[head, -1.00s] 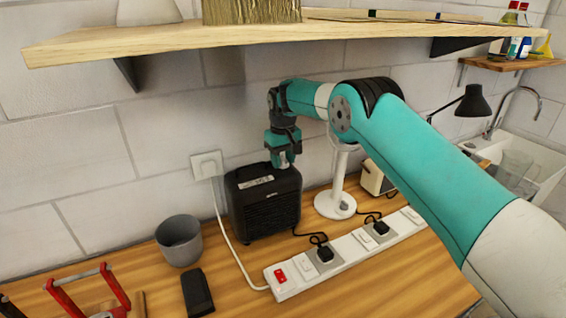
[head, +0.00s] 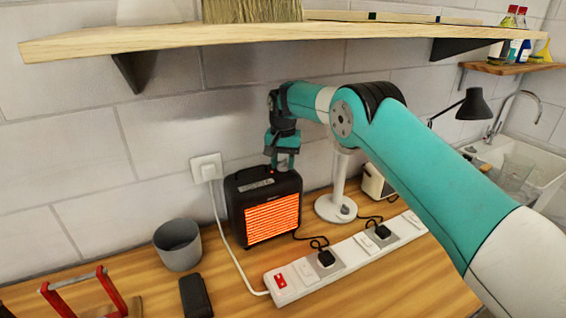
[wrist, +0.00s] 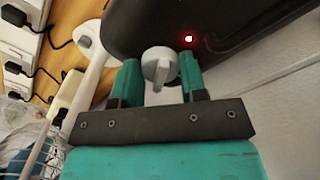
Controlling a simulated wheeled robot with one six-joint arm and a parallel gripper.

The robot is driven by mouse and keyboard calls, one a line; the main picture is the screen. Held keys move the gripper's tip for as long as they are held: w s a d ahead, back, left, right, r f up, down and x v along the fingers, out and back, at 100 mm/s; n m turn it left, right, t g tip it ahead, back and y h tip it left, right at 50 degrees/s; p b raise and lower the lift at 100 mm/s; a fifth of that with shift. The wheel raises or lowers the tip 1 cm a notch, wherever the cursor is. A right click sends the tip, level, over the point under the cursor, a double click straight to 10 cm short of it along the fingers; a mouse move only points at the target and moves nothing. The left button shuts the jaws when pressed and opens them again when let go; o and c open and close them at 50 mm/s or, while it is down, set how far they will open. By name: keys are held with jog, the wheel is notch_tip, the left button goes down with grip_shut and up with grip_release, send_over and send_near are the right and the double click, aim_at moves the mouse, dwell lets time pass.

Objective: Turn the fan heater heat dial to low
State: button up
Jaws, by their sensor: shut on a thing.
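The black fan heater (head: 238,205) stands on the bench against the wall, and its front grille (head: 272,220) glows orange. A small red light (wrist: 188,39) is lit on its top. The grey heat dial (wrist: 160,66) on top of the heater shows in the wrist view, with its raised grip pointing toward my gripper's palm. My gripper (wrist: 161,74) has its two teal fingers on either side of the dial and is shut on it. In the head view my gripper (head: 282,165) reaches down to the heater's top, and its fingers hide most of the dial. The dial's markings cannot be read.
A white power strip (head: 345,250) with plugs and a red switch lies in front. A grey cup (head: 178,243) and a black object (head: 196,296) are to the left. A white lamp stand (head: 338,190) is close on the right. A wooden shelf (head: 350,30) hangs above my arm.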

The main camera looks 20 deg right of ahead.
aim_at(284, 161)
jog(key=shift+r, duration=0.1)
dwell(0.4)
jog(key=o, duration=0.9)
jog(key=shift+o, duration=0.2)
notch_tip(284, 161, up, 12)
jog(key=b, duration=0.1)
jog(key=shift+d, duration=0.1)
